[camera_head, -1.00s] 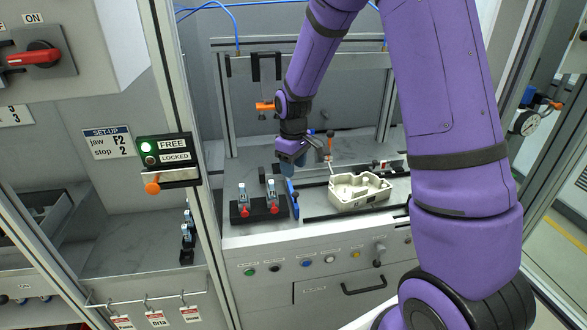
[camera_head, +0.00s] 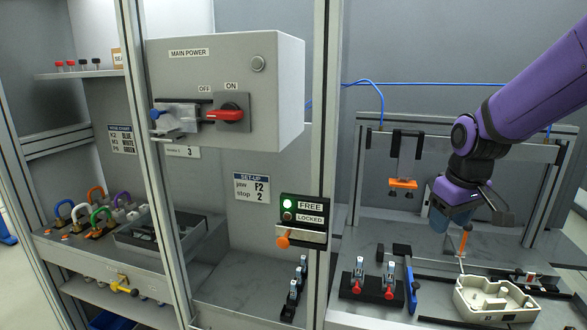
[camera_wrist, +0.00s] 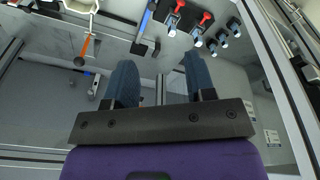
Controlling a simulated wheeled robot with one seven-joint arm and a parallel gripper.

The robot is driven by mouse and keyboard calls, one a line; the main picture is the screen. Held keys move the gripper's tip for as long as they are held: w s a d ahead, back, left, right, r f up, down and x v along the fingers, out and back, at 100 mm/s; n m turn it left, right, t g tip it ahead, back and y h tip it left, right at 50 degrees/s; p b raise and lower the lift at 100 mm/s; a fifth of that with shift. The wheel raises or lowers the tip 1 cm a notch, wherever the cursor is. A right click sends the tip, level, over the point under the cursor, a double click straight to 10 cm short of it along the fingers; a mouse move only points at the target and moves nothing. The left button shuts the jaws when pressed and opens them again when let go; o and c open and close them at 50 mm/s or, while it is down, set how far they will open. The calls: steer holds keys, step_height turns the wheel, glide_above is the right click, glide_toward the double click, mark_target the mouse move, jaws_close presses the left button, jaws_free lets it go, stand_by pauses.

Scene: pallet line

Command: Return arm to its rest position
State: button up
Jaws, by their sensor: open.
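My gripper (camera_head: 448,212) is at the right of the head view, at the end of my purple arm, above the back of the grey bench (camera_head: 372,318). In the wrist view its two blue-grey fingers (camera_wrist: 156,85) stand apart with nothing between them. A beige cast housing (camera_head: 496,299) sits on the bench in front of and below my gripper. An orange-handled tool (camera_head: 464,240) stands between the gripper and the housing in the head view. My gripper appears clear of both.
An orange-ended clamp (camera_head: 403,184) hangs from the frame left of my gripper. A frame post (camera_head: 328,150) carries a FREE/LOCKED box (camera_head: 302,215), green lamp lit. A MAIN POWER cabinet (camera_head: 225,90) and coloured padlocks (camera_head: 100,215) are left.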

steer(key=s+r+m+t, duration=0.1)
steer(key=s+r, duration=0.4)
steer(key=s, duration=0.5)
steer(key=s+r+m+t, duration=0.2)
steer(key=s+r, duration=0.3)
steer(key=s, duration=0.5)
steer(key=shift+s+a+m, duration=0.3)
steer(key=shift+s+a, duration=0.1)
